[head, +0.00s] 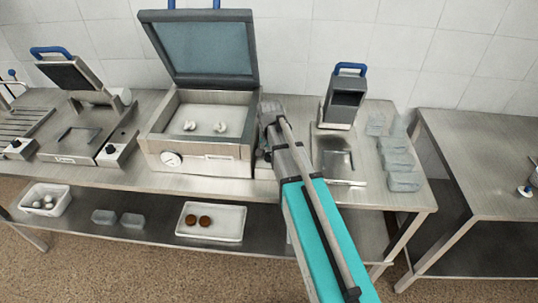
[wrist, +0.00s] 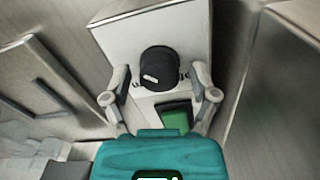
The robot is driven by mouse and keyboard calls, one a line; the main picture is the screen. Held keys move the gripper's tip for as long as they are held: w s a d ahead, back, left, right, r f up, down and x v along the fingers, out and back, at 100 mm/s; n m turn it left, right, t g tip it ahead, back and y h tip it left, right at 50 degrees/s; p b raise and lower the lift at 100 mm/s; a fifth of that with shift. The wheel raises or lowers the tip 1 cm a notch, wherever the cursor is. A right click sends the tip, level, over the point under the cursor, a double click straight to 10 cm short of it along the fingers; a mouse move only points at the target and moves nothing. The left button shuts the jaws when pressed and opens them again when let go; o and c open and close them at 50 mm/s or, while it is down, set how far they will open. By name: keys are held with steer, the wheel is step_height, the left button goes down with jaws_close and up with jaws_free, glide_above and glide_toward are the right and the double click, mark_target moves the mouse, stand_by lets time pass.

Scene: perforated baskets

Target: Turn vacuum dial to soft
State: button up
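A black round dial (wrist: 158,68) with a short white mark stands on a pale metal control box (wrist: 122,38) in the wrist view. The mark lies on the dial's left part. Small print beside the dial is too blurred to read. My gripper (wrist: 161,84) is open, with one finger on each side of the dial; I cannot tell whether they touch it. In the head view my gripper (head: 270,118) is just right of the open vacuum machine (head: 203,150), and my arm hides the dial.
A green panel (wrist: 176,120) sits below the dial. The machine's raised lid (head: 208,48) stands behind left, with two pale items in its chamber. A smaller device (head: 344,100) and clear containers (head: 398,160) are to the right. A tray (head: 211,222) lies on the lower shelf.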

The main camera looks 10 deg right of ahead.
jaws_close()
steer(key=shift+n, duration=0.5)
steer(key=n, duration=0.3)
steer(key=shift+n, duration=0.3)
steer(key=n, duration=1.3)
steer(key=shift+n, duration=0.3)
